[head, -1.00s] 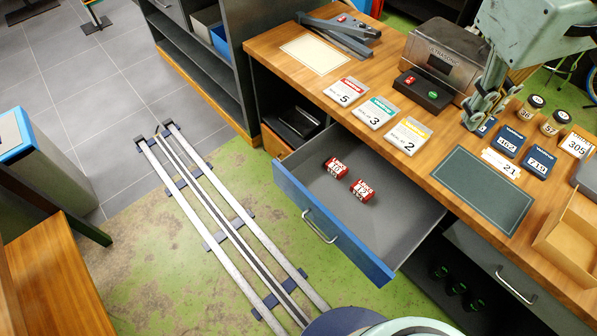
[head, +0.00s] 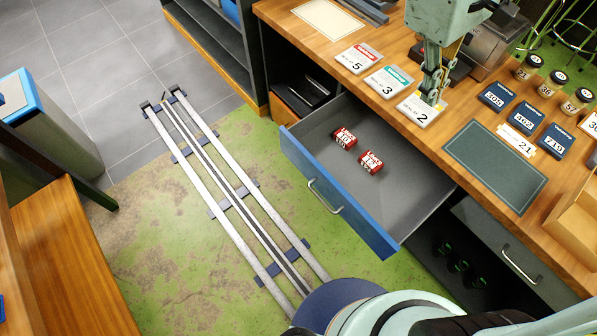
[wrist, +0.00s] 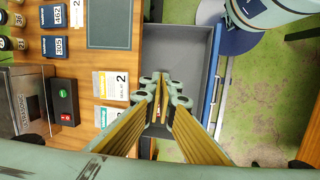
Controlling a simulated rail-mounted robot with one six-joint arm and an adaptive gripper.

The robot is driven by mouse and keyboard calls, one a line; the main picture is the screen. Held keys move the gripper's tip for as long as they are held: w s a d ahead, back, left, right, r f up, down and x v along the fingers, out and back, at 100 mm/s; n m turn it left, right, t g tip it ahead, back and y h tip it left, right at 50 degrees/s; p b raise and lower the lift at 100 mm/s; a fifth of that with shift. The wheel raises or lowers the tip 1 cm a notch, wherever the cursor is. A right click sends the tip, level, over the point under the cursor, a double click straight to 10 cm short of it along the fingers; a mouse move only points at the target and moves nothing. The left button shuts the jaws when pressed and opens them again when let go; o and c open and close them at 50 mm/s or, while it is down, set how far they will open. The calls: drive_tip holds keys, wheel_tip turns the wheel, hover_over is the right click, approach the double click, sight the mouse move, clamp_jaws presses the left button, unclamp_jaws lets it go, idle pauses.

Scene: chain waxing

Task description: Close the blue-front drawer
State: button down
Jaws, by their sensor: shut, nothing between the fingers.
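The blue-front drawer (head: 328,190) is pulled well out from under the workbench. Its blue front and silver handle (head: 325,196) face left, towards the rails. Two small red-and-white items lie inside, one (head: 344,138) behind the other (head: 371,162). My gripper (head: 435,95) is shut and empty, above the bench top by the yellow card marked 2. In the wrist view my gripper (wrist: 161,98) overlaps the grey drawer interior (wrist: 180,60), with the blue front (wrist: 213,75) to its right. The gripper's height above the drawer cannot be told.
Cards marked 5 (head: 358,58), 3 (head: 389,83) and 2 (head: 420,110) lie along the bench edge. A dark mat (head: 495,168), blue boxes (head: 515,115) and small jars (head: 547,90) are farther right. Floor rails (head: 225,190) run left of the drawer, with free floor between.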

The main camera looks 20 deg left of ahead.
drive_tip(key=s+a+f+n+g+h, duration=0.15)
drive_tip(key=a+f+n+h, duration=0.25)
drive_tip(key=a+f, duration=0.7)
drive_tip(key=n+t+h, duration=0.6)
drive_tip(key=n+t, duration=0.3)
hover_over(306, 167)
drive_tip(key=s+a, duration=0.3)
drive_tip(key=s, duration=0.4)
wheel_tip(306, 167, down, 18)
drive_tip(key=s+a+f+n+t+y, duration=0.2)
drive_tip(key=s+a+f+n+t, duration=0.4)
drive_tip(key=f, duration=0.3)
drive_tip(key=shift+s+a+t+p, duration=0.3)
drive_tip(key=shift+s+t, duration=0.25)
drive_tip(key=shift+s, duration=0.1)
drive_tip(key=shift+w+d, duration=0.1)
drive_tip(key=shift+w, duration=0.05)
drive_tip(key=shift+b+x, duration=1.15)
drive_tip(key=shift+x, duration=5.7)
drive_tip(key=shift+f, duration=0.1)
